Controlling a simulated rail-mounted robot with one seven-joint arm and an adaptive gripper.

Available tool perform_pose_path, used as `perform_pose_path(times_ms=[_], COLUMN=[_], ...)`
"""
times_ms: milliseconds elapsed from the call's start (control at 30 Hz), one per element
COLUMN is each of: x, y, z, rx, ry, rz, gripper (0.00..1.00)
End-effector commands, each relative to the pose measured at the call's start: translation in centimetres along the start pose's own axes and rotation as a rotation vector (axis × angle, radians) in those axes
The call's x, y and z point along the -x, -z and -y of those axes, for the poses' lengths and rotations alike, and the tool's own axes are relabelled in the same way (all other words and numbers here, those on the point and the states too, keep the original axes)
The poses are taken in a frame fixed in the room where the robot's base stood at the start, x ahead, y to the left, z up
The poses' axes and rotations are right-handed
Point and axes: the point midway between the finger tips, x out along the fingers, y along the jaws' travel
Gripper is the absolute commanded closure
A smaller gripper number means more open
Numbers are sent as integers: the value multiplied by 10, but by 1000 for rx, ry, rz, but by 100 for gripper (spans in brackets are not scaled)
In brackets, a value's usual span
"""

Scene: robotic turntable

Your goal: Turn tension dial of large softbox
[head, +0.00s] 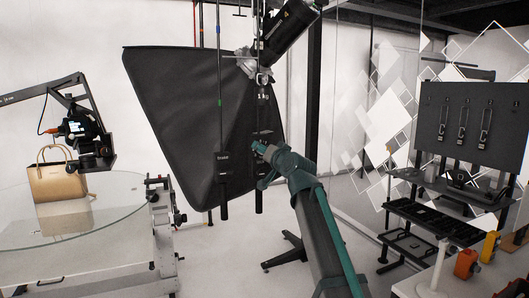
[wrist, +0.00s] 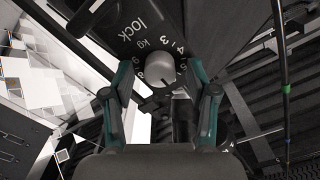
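The large black softbox (head: 180,105) hangs in the middle of the head view. In the wrist view, its tension dial is a round grey knob (wrist: 157,71) with a pointer mark, on a black panel (wrist: 166,18) printed with "lock", "kg" and numbers. My gripper (head: 261,165) is beside the hanging black rods in front of the softbox. In the wrist view my gripper (wrist: 160,80) is open, with one teal finger on each side of the knob. Gaps show between fingers and knob, so I see no contact. The dial cannot be made out in the head view.
Thin hanging rods (head: 219,100) stand close to my gripper; a green-marked cable (wrist: 284,90) runs at the right of the wrist view. A glass turntable (head: 110,205) with a tan handbag (head: 57,182) and camera (head: 75,127) is at left. A tool rack (head: 470,125) is at right.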

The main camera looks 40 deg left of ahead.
Motion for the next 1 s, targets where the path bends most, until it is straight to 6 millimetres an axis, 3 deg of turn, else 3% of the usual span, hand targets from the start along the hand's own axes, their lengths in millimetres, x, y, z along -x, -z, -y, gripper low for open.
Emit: perform_pose_path(times_ms=[267, 433, 1000], x=[2, 16, 112], y=[0, 0, -1], z=[0, 0, 0], rx=[0, 1, 0], ry=[0, 0, -1], rz=[0, -1, 0], gripper=[42, 42, 42])
